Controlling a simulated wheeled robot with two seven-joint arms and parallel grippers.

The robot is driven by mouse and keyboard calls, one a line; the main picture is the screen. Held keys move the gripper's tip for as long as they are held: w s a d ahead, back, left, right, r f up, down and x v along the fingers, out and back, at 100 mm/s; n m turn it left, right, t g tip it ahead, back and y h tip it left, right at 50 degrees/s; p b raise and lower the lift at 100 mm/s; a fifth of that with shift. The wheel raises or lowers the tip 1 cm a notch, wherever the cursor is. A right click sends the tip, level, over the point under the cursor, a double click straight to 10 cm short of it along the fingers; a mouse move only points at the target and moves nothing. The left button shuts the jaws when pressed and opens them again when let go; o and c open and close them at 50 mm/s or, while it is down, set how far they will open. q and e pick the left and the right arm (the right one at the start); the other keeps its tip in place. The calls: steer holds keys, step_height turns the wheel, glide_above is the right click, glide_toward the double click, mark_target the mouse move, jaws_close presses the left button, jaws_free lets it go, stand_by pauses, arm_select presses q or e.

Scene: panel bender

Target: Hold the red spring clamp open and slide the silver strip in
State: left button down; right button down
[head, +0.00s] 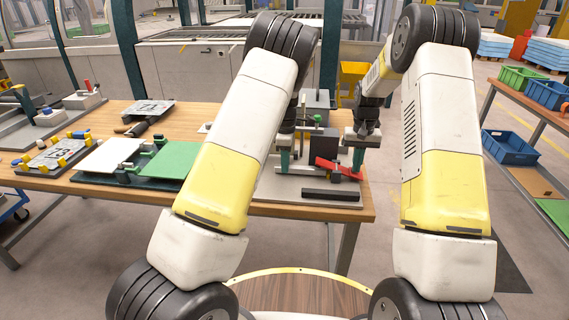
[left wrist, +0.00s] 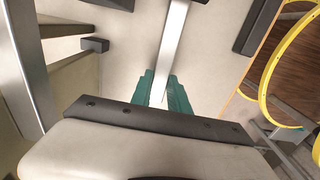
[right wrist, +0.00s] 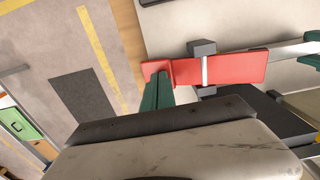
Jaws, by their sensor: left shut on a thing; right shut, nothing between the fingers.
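The red spring clamp (head: 327,164) stands on the fixture plate at the table's front right. In the right wrist view its flat red arm (right wrist: 238,68) crosses a dark block with a pale band around it. My right gripper (head: 357,162) is shut and empty, its green fingertips (right wrist: 155,92) at the clamp's left end in the right wrist view, seemingly touching it. My left gripper (head: 285,160) is shut on the silver strip (left wrist: 173,45). The strip (right wrist: 290,51) reaches the clamp's right end in the right wrist view; I cannot tell whether it is inside.
A black bar (head: 332,195) lies at the front of the pale fixture plate. A green plate (head: 171,160), a white plate (head: 108,156) and other fixtures occupy the table's left. Blue and green bins (head: 509,145) stand on a rack at right.

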arm_select(q)
steer(key=shift+f, duration=0.2)
arm_select(e)
steer(key=shift+f, duration=0.1)
arm_select(q)
steer(key=c, duration=1.2)
jaws_free()
steer(key=shift+o, duration=0.2)
steer(key=shift+r, duration=0.1)
steer(key=shift+r, duration=3.95)
arm_select(e)
step_height(320, 180, up, 9)
